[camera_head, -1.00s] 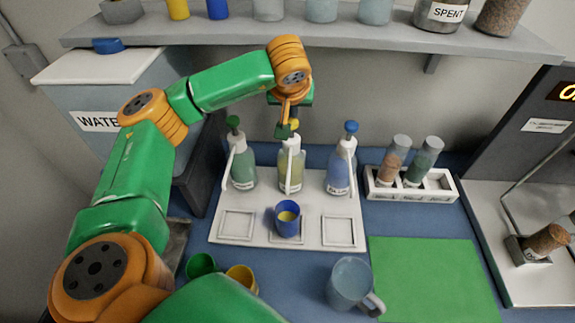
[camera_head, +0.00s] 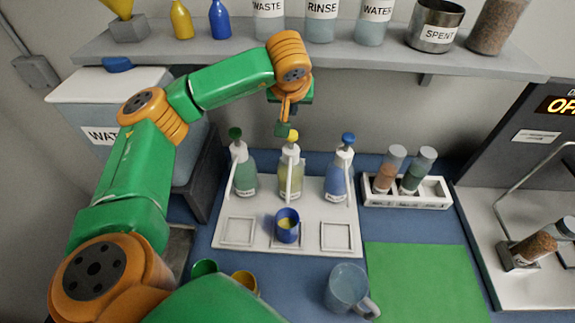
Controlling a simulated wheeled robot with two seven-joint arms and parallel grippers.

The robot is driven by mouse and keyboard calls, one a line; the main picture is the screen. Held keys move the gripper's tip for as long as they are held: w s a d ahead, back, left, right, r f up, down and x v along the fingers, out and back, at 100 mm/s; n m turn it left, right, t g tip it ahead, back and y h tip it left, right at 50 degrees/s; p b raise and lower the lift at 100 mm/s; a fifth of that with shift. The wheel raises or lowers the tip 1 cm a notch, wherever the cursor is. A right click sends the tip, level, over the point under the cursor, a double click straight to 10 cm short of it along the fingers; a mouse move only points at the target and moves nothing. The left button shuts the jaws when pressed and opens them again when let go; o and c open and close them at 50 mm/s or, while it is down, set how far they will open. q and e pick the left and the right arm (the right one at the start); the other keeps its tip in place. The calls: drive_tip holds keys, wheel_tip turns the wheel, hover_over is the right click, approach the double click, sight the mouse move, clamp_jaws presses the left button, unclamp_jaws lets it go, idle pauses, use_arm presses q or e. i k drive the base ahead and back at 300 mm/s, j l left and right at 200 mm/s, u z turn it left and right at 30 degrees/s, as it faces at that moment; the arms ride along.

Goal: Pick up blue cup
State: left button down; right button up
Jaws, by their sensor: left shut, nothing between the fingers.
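The blue cup (camera_head: 288,232) stands upright on the middle square of the white tray (camera_head: 262,240), with something yellow inside it. Behind it stand three pump bottles: a green-topped one (camera_head: 243,172), a yellow-topped one (camera_head: 291,178) and a blue-topped one (camera_head: 338,178). My left gripper (camera_head: 284,130) is shut and empty. It appears right at the top of the yellow-topped bottle; whether it touches the pump I cannot tell. My right gripper does not show.
A green cup (camera_head: 205,267) and a yellow cup (camera_head: 243,281) are partly hidden by my arm. A grey-blue mug (camera_head: 347,287) stands beside a clear green mat (camera_head: 425,283). A white vial rack (camera_head: 408,195) is behind the mat. A shelf (camera_head: 330,52) with jars runs above.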

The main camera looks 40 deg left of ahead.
sight(286, 220)
drive_tip(key=k+l, duration=1.2)
drive_tip(key=k, duration=0.1)
